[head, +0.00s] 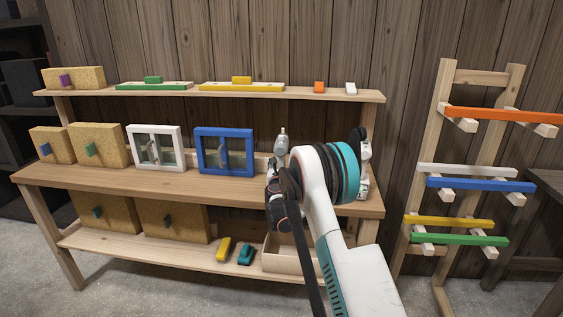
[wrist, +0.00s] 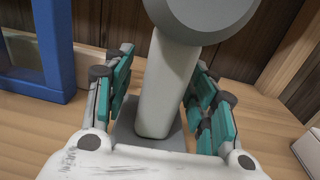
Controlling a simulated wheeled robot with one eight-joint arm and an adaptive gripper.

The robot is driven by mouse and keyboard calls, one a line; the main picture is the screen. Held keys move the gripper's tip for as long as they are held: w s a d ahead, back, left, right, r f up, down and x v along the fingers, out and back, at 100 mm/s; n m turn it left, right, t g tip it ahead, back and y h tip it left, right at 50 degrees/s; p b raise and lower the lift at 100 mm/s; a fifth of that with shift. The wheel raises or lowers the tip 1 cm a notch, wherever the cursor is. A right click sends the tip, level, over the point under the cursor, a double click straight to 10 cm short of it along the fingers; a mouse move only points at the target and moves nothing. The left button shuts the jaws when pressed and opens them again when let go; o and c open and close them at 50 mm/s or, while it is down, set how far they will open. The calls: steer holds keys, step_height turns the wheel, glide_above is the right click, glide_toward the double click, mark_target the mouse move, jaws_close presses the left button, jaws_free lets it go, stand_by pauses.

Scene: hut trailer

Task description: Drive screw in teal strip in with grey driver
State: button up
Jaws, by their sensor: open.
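A grey upright tool, which looks like the grey driver (wrist: 165,85), stands on a grey square base on the bench in the wrist view. Its wide round head is at the top of that view. In the head view, its top (head: 281,142) shows behind my arm. My gripper (wrist: 166,105) is open, with a teal-padded finger on each side of the grey shaft; I cannot tell whether either pad touches it. In the head view my gripper (head: 276,190) is partly hidden by my arm. I cannot make out a teal strip or its screw.
A blue-framed window box (head: 224,130) stands just left of the tool, with a white-framed one (head: 134,150) beyond. A wooden shelf (head: 300,96) runs above the bench. Yellow (head: 223,248) and teal (head: 246,255) pieces lie below. A rack of coloured bars (head: 434,110) stands right.

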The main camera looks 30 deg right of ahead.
jaws_close()
